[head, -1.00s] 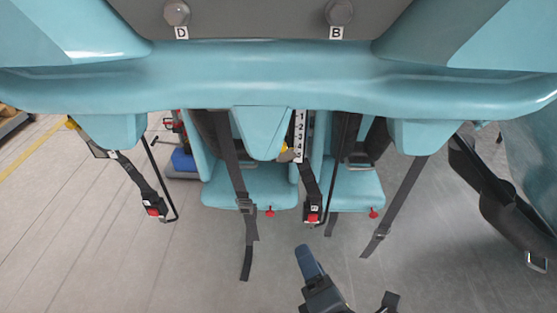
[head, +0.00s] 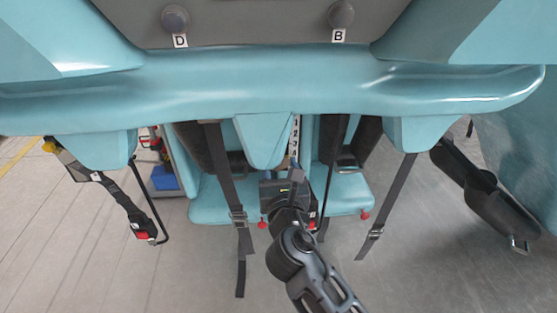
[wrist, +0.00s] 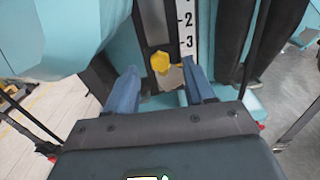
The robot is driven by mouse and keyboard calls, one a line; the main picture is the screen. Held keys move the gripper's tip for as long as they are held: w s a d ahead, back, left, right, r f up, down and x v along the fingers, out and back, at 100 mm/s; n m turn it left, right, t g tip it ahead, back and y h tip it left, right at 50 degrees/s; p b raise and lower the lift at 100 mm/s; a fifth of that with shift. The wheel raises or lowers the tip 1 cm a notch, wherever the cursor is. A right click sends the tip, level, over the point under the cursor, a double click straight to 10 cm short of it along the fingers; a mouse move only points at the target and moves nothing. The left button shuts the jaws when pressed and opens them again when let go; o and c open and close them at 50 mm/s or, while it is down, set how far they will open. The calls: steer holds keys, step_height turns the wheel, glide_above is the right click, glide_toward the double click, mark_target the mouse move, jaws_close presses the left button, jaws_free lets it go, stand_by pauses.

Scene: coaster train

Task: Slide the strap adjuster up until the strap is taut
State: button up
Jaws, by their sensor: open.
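Two dark straps hang below the turquoise seat row in the head view. The left strap (head: 224,175) carries a strap adjuster (head: 238,217) low down, with a loose tail below it. The right strap (head: 398,185) carries another adjuster (head: 375,232) near its lower end. I cannot tell which one the task means. My gripper (head: 290,174) is between them, right of the left adjuster. In the wrist view its blue fingers (wrist: 160,88) are apart with nothing held. A yellow piece (wrist: 159,62) lies beyond the gap, near a numbered white scale (wrist: 186,32).
The turquoise seat row (head: 270,80) spans above my gripper. A buckle with a red button (head: 143,235) hangs at far left. A black padded restraint (head: 490,195) hangs at right. Turquoise seats (head: 345,195) stand behind the straps. The grey floor in front is open.

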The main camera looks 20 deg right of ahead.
steer(key=shift+x, duration=1.35)
jaws_close()
